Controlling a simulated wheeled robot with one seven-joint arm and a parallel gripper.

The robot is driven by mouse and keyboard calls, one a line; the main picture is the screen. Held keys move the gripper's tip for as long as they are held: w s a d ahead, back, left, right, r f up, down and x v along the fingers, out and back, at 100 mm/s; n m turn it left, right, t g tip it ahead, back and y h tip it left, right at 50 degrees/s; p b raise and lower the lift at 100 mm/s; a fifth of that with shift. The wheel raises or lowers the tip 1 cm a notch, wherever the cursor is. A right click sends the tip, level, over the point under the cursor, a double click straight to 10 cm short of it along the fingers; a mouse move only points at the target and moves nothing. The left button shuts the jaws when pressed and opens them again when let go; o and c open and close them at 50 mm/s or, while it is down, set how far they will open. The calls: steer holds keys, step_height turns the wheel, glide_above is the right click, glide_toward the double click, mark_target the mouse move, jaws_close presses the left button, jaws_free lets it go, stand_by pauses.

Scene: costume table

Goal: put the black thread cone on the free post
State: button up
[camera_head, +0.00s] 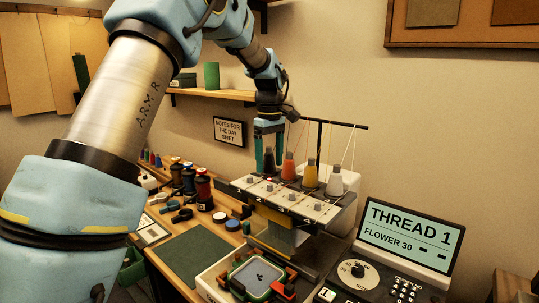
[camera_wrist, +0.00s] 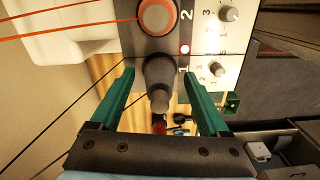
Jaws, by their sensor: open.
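The black thread cone (camera_head: 268,161) stands upright at the left end of the row on top of the embroidery machine (camera_head: 322,213). In the wrist view the black cone (camera_wrist: 159,78) is beside the number 1. My gripper (camera_head: 269,158) points down over it, open. In the wrist view the green fingers of my gripper (camera_wrist: 159,74) are on either side of the cone, with visible gaps. The cone's base is partly hidden in the head view. Whether it sits on a post cannot be seen.
An orange cone (camera_head: 289,168) stands close beside the black one, then a yellow cone (camera_head: 310,178) and a white cone (camera_head: 335,183). Threads run up to a rail (camera_head: 330,123) behind. Several spools, including a dark red one (camera_head: 204,190), stand on the table at left.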

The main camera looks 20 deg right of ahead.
step_height(320, 180, up, 12)
steer(key=shift+r+b, duration=0.15)
steer(key=shift+b, duration=0.85)
steer(key=w+a+f+m, duration=0.1)
steer(key=a+f, duration=0.2)
steer(key=a, duration=0.3)
steer(key=w+a+f, duration=0.1)
steer(key=a+f, duration=0.3)
steer(key=a, duration=0.2)
steer(key=s+a+f+m, duration=0.1)
steer(key=s+a+f, duration=0.4)
steer(key=a, duration=0.2)
steer(key=s+a+f+m+t, duration=0.1)
steer(key=s+a+f, duration=0.3)
steer(key=s+a, duration=0.2)
steer(key=s+a+f+m, duration=0.2)
steer(key=s+a+f, duration=0.3)
steer(key=a, duration=0.5)
steer(key=shift+s+f+t, duration=0.3)
steer(key=shift+s+f, duration=0.05)
steer(key=shift+s, duration=0.2)
